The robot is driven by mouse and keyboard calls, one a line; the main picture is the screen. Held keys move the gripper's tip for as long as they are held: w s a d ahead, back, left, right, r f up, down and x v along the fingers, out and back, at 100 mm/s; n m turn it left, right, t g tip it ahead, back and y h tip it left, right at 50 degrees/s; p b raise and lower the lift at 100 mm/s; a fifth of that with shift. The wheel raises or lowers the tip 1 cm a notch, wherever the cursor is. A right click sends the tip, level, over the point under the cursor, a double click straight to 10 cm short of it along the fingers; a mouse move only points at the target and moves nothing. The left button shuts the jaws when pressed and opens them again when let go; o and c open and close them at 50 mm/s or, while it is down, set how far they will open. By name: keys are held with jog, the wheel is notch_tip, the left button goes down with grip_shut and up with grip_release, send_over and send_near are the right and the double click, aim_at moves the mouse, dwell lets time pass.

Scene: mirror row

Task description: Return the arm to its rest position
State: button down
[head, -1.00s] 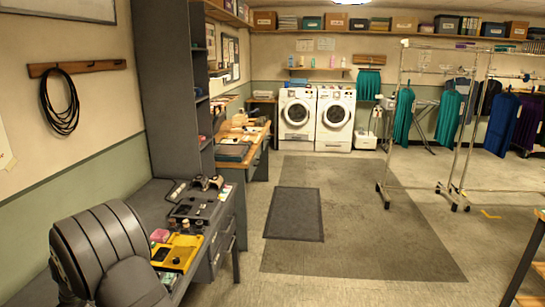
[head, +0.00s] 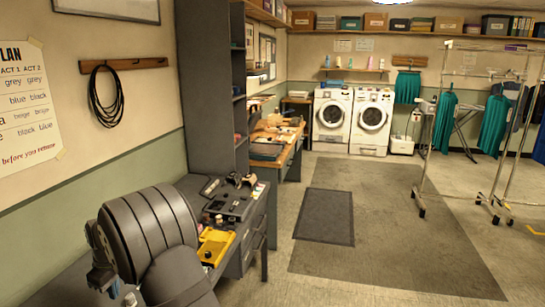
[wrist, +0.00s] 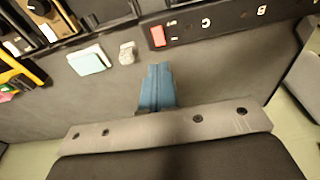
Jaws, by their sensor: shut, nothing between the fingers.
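My arm (head: 150,235) shows as a bulky dark grey ribbed form at the lower left of the head view, beside the grey desk (head: 262,226). My gripper (wrist: 158,68) shows in the wrist view as two blue fingers pressed together, with nothing between them. Its grey mounting plate with dark screws lies below them. The fingers point at a dark grey surface, with a black lettered panel (wrist: 215,25) just beyond their tips. I cannot tell whether they touch anything.
A yellow box (head: 214,246) and dark devices lie on the desk near my arm. A pale pad (wrist: 89,60) and a small whitish block (wrist: 127,53) lie left of the fingers. A tall grey shelf (head: 205,90) stands behind the desk. The floor mat (head: 324,216) is clear.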

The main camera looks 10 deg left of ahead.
jog(key=d+r+y, duration=0.1)
jog(key=d+r, duration=0.3)
jog(key=r, duration=0.4)
jog(key=shift+x, duration=2.8)
